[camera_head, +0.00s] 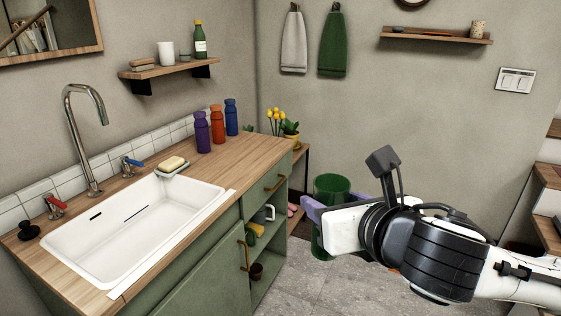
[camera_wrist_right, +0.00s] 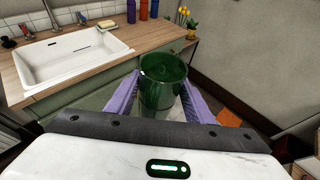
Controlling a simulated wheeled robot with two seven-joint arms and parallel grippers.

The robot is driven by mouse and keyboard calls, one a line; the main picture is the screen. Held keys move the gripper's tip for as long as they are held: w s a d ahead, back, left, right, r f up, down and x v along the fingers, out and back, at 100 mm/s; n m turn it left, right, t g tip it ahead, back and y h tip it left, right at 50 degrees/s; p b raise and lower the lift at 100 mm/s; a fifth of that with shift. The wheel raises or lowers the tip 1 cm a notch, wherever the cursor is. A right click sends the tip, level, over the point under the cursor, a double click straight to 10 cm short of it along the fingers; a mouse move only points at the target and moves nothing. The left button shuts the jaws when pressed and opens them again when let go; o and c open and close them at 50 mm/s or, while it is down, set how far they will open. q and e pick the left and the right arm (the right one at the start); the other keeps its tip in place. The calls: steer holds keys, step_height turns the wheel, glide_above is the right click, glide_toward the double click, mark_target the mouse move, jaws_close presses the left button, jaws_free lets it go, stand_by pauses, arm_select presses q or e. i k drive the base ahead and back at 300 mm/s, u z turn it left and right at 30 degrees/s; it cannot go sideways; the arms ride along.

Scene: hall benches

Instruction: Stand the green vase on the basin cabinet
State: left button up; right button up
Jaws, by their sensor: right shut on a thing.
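The green vase (camera_head: 331,184) is a dark green, glossy cylinder. My right gripper (camera_head: 312,208) has its purple fingers shut on it and holds it upright in front of the cabinet's right end. In the right wrist view the vase (camera_wrist_right: 163,80) stands between the two fingers (camera_wrist_right: 163,98), with its open top toward the camera. The basin cabinet (camera_head: 262,157) has a wooden top and green doors, with a white basin (camera_head: 135,225) set into its left part. The vase is apart from the cabinet. My left gripper is not in view.
Purple (camera_head: 202,132), orange (camera_head: 217,124) and blue (camera_head: 231,117) bottles stand along the back of the cabinet top. A soap dish (camera_head: 172,168) sits at the basin's corner. The wooden top right of the basin is clear. Yellow flowers (camera_head: 277,118) stand beyond the cabinet's far end.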

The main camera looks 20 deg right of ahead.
mark_target(259, 153)
steer(key=u, duration=0.4)
steer(key=k, duration=0.1)
steer(key=z, duration=1.75)
steer(key=i, duration=1.9)
steer(key=u, duration=1.25)
steer(key=i, duration=0.45)
steer(key=u, duration=0.5)
